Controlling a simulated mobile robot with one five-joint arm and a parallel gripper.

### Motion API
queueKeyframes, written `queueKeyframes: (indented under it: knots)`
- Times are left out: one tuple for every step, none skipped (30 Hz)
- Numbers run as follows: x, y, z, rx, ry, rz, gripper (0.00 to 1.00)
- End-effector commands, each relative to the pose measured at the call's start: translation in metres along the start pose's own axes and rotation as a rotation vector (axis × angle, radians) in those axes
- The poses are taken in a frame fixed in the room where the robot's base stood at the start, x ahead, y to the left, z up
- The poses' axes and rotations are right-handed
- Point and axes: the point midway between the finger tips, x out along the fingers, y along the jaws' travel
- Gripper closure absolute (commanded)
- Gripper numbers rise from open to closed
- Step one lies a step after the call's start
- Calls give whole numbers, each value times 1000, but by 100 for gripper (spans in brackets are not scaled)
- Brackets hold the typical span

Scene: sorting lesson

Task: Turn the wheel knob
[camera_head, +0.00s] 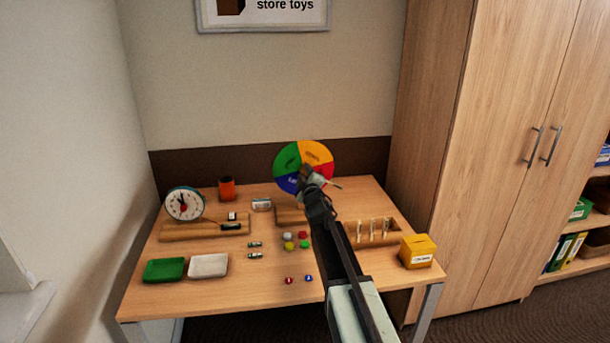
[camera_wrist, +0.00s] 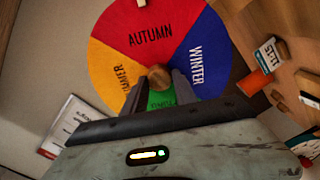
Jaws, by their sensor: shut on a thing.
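The season wheel (camera_head: 288,159) stands upright at the back of the table, with coloured sectors. In the wrist view the wheel (camera_wrist: 150,35) shows red AUTUMN at the top, blue WINTER at right, yellow at left and green at the bottom. The brown round wheel knob (camera_wrist: 159,75) is at its centre. My gripper (camera_head: 305,179) is in front of the wheel in the head view and hides its lower right part. In the wrist view its fingers (camera_wrist: 158,84) are shut on the knob, one on each side.
A slotted wooden rack (camera_head: 386,242) and a yellow box (camera_head: 418,250) are at right. Several small blocks lie mid-table.

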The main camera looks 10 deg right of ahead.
Motion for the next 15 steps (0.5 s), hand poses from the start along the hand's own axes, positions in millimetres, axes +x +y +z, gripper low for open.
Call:
queueKeyframes:
  knots:
    - [-1,-1,1,-44,-4,-3,100]
    - [-1,-1,1,-72,-4,-3,100]
    - [-1,-2,1,-109,-4,-3,100]
    - [-1,-2,1,-136,-3,-3,100]
    - [-1,-2,1,-163,-3,-3,100]
    - [-1,-2,1,-198,-3,-3,100]
    - [-1,-2,1,-224,-3,-3,100]
    - [-1,-2,1,-249,-3,-3,100]
    - [-1,-2,1,-281,-3,-2,100]
    - [-1,-2,1,-304,-3,-2,100]
    - [-1,-2,1,-326,-3,-2,100]
    - [-1,-2,1,-354,-3,-2,100]
    - [-1,-2,1,-374,-3,-2,100]
    - [-1,-2,1,-393,-2,-2,100]
    - [-1,-2,1,-416,-2,-2,100]
